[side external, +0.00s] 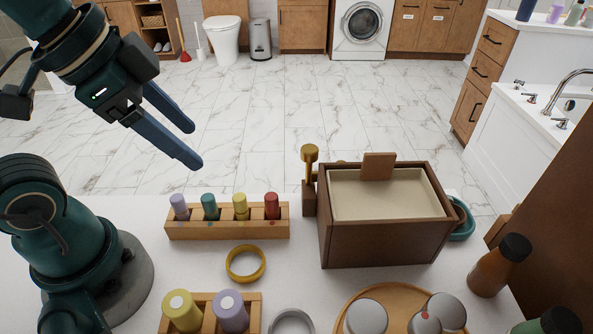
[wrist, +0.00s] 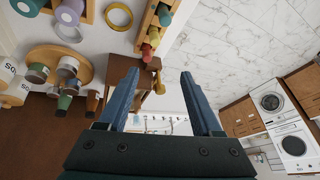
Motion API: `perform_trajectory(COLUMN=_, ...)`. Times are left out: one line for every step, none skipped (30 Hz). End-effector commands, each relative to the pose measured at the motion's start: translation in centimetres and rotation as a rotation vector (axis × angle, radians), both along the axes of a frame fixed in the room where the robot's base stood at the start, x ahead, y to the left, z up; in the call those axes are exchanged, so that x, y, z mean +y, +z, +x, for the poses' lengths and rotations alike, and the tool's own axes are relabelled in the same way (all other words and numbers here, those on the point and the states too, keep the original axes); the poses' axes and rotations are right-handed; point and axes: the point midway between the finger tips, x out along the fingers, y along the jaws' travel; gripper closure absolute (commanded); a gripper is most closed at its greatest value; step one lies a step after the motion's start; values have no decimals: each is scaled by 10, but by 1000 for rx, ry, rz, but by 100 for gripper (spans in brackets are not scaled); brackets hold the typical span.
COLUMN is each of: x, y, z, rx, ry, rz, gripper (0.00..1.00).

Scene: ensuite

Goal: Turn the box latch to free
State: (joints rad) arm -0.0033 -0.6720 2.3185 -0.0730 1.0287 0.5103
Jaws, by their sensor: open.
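The brown wooden box (side external: 370,245) stands on the white table with a cream panel (side external: 385,195) in its top and a brown tab (side external: 378,166) upright at the far edge. The box latch (side external: 310,153) is a gold knob on a brown post at the box's left side, with its head upward. The latch also shows in the wrist view (wrist: 159,87), between the fingers in the picture and beyond them. My gripper (side external: 193,145) is open and empty, raised to the left of the box and apart from it; in the wrist view its blue fingers (wrist: 160,74) are spread.
A wooden rack (side external: 228,222) with several coloured pegs stands left of the box. A yellow ring (side external: 245,264), a second rack with rolls (side external: 206,312) and a round tray (side external: 345,300) with jars are nearer. An amber bottle (side external: 497,267) stands right. The air between gripper and latch looks clear.

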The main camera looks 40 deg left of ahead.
Motion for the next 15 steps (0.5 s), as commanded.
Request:
perform_trajectory(x=-3, y=9, z=9, rx=11, ry=-89, rz=24, gripper=34)
perform_trajectory(x=-6, y=15, z=14, rx=16, ry=-148, rz=39, gripper=34)
perform_trajectory(x=-9, y=21, z=21, rx=26, ry=-230, rz=57, gripper=34)
perform_trajectory(x=-11, y=25, z=27, rx=35, ry=-291, rz=69, gripper=34)
perform_trajectory(x=-13, y=29, z=33, rx=41, ry=-351, rz=80, gripper=34)
perform_trajectory(x=-16, y=34, z=42, rx=48, ry=-429, rz=92, gripper=34)
perform_trajectory(x=-18, y=37, z=49, rx=54, ry=-487, rz=98, gripper=34)
perform_trajectory(x=-20, y=39, z=55, rx=58, ry=-545, rz=105, gripper=34)
perform_trajectory(x=-23, y=42, z=65, rx=62, ry=-617, rz=111, gripper=34)
perform_trajectory(x=-24, y=43, z=72, rx=66, ry=-669, rz=113, gripper=34)
perform_trajectory(x=-26, y=43, z=79, rx=69, ry=-720, rz=114, gripper=34)
perform_trajectory(x=-27, y=43, z=88, rx=71, ry=-785, rz=115, gripper=34)
perform_trajectory(x=-29, y=43, z=95, rx=72, ry=-832, rz=114, gripper=34)
perform_trajectory(x=-30, y=42, z=102, rx=74, ry=-876, rz=111, gripper=34)
perform_trajectory(x=-31, y=39, z=112, rx=75, ry=-931, rz=106, gripper=34)
